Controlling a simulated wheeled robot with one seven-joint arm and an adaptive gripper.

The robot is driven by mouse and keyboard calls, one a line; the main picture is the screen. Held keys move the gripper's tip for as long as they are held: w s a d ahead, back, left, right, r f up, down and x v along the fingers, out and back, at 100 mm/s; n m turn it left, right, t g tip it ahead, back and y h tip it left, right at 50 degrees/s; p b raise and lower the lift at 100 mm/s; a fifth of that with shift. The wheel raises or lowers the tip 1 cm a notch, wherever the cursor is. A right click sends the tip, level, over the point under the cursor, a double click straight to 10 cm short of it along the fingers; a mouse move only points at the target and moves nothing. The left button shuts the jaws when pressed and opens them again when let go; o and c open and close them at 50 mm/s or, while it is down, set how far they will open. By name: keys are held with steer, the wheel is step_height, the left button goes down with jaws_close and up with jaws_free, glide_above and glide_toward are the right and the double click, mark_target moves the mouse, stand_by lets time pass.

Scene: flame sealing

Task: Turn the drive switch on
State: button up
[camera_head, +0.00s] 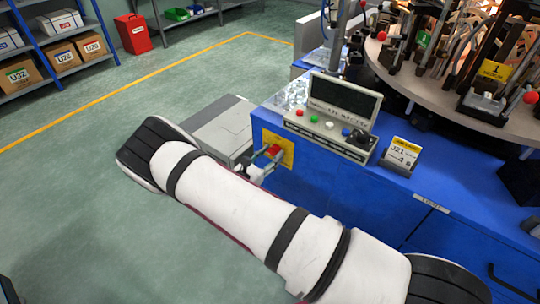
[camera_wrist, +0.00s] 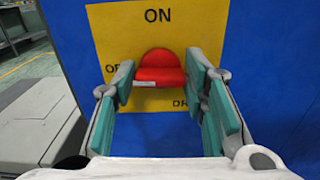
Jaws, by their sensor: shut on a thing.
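The red drive switch (camera_wrist: 158,68) sits on a yellow plate (camera_wrist: 122,22) on the blue cabinet's side. The plate reads ON above the knob, with partly hidden lettering to the left and below. A small pale mark shows at the knob's lower left; I cannot tell for sure which position it points to. My gripper (camera_wrist: 165,82) has one finger on each side of the knob and is shut on it. In the head view the red knob (camera_head: 273,150) and yellow plate (camera_head: 288,148) show just beyond my gripper (camera_head: 264,162), partly hidden by it.
A control box (camera_head: 330,122) with a dark screen and coloured buttons stands on the blue cabinet (camera_head: 345,190). A round table (camera_head: 440,80) with fixtures is behind. A grey box (camera_head: 220,128) is left of the cabinet; open floor lies further left.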

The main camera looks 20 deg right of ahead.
steer(key=m, duration=0.4)
steer(key=shift+s+p, duration=0.15)
steer(key=shift+p, duration=0.25)
steer(key=m+p, duration=0.1)
steer(key=m, duration=0.3)
steer(key=shift+m, duration=0.4)
steer(key=m+p, duration=0.1)
steer(key=m, duration=0.2)
steer(key=shift+s+d+m+p, duration=0.1)
steer(key=shift+m+p, duration=0.25)
steer(key=shift+m, duration=0.05)
steer(key=m, duration=0.1)
steer(key=m+p, duration=0.1)
steer(key=m, duration=0.1)
steer(key=m+p, duration=0.1)
steer(key=shift+f+m, duration=0.25)
steer(key=shift+m, duration=0.05)
steer(key=o, duration=1.2)
steer(key=shift+c, duration=0.2)
steer(key=v, duration=1.2)
